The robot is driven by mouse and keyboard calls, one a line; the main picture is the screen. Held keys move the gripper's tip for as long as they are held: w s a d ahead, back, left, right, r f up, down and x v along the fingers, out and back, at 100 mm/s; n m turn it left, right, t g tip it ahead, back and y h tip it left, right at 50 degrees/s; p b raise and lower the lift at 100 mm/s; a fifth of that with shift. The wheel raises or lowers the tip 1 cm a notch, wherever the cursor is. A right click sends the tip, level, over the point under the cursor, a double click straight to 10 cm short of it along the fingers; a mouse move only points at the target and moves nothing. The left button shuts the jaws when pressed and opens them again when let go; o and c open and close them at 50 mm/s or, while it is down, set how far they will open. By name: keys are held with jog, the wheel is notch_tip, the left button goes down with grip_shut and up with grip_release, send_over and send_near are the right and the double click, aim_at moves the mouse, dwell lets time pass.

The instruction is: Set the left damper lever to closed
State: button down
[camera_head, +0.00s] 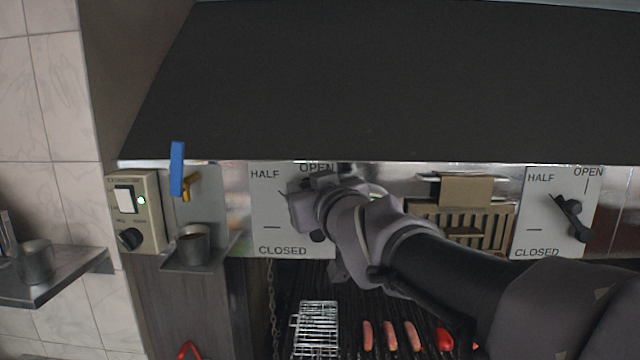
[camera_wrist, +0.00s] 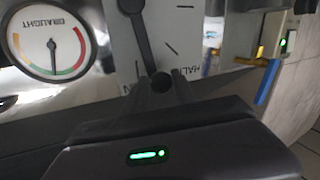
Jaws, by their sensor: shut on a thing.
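The left damper plate (camera_head: 266,212) is white, marked HALF at upper left, OPEN at upper right and CLOSED at the bottom. My gripper (camera_head: 312,186) covers much of its right side in the head view. In the wrist view, the dark left damper lever (camera_wrist: 143,38) runs from its pivot at the top edge down to its round knob. My gripper (camera_wrist: 162,86) is shut on that knob. The knob end lies near the partly hidden OPEN lettering, with the HALF lettering and a tick to its right. CLOSED is not visible in the wrist view.
A second damper plate with a dark lever (camera_head: 570,215) is at the right. A switch box (camera_head: 136,212), blue handle (camera_head: 177,168) and cup shelf (camera_head: 196,265) are left. Below are a wire basket (camera_head: 317,328) and sausages (camera_head: 390,336). A draught gauge (camera_wrist: 52,42) is beside the plate.

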jog(key=shift+w+a+f+n+g+h+b, duration=0.1)
jog(key=shift+a+f+n+g+h+b, duration=0.35)
jog(key=shift+a+f+n+h+b, duration=0.95)
jog(key=shift+s+a+f+n+g+h+b, duration=0.1)
jog(key=shift+a+f+n+g+h+b, duration=0.5)
jog(key=shift+a+f+n, duration=1.35)
jog(key=shift+w+a+f+n+g+h+b, duration=0.1)
jog(key=shift+a+f+n+g+h+b, duration=0.25)
jog(key=shift+a+f+n+h+b, duration=1.35)
jog(key=shift+d+f+n+y+p, duration=0.45)
jog(key=shift+d+f+n, duration=0.1)
jog(key=shift+n, duration=0.3)
jog(key=c, duration=1.1)
grip_release()
jog(key=shift+w+d, duration=0.1)
jog(key=shift+w, duration=0.05)
jog(key=shift+r, duration=0.2)
